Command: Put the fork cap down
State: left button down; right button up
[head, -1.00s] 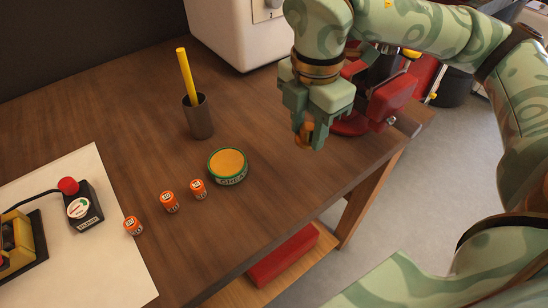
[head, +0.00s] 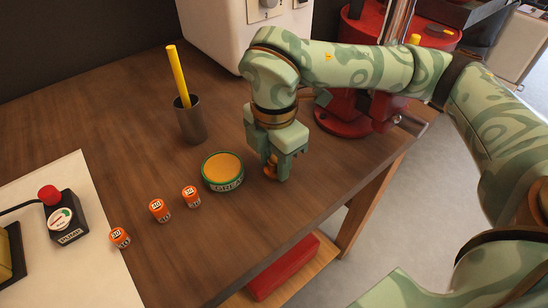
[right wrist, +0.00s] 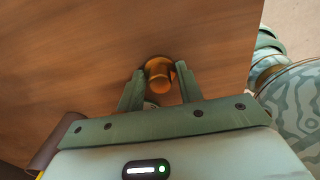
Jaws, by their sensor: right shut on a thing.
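My right gripper (head: 275,170) is over the wooden bench, just right of the grease tin. It is shut on the fork cap (head: 270,168), a small orange-gold piece held low between the fingertips. In the right wrist view the fork cap (right wrist: 159,74) sits between the two fingers (right wrist: 159,92), with bare wood around it. I cannot tell whether the cap touches the bench. My left gripper is not in view.
The grease tin (head: 223,171) stands close left of the gripper. The bench's right edge (head: 352,187) is near.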

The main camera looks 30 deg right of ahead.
aim_at(274, 160)
jog(key=o, duration=1.1)
jog(key=shift+f, duration=0.1)
jog(key=shift+o, duration=0.2)
pick_arm(q)
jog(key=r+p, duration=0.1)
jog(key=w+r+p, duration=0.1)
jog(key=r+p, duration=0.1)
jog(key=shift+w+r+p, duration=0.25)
jog(key=shift+p, duration=0.15)
pick_arm(e)
notch_tip(274, 160, up, 12)
jog(key=shift+r, duration=0.2)
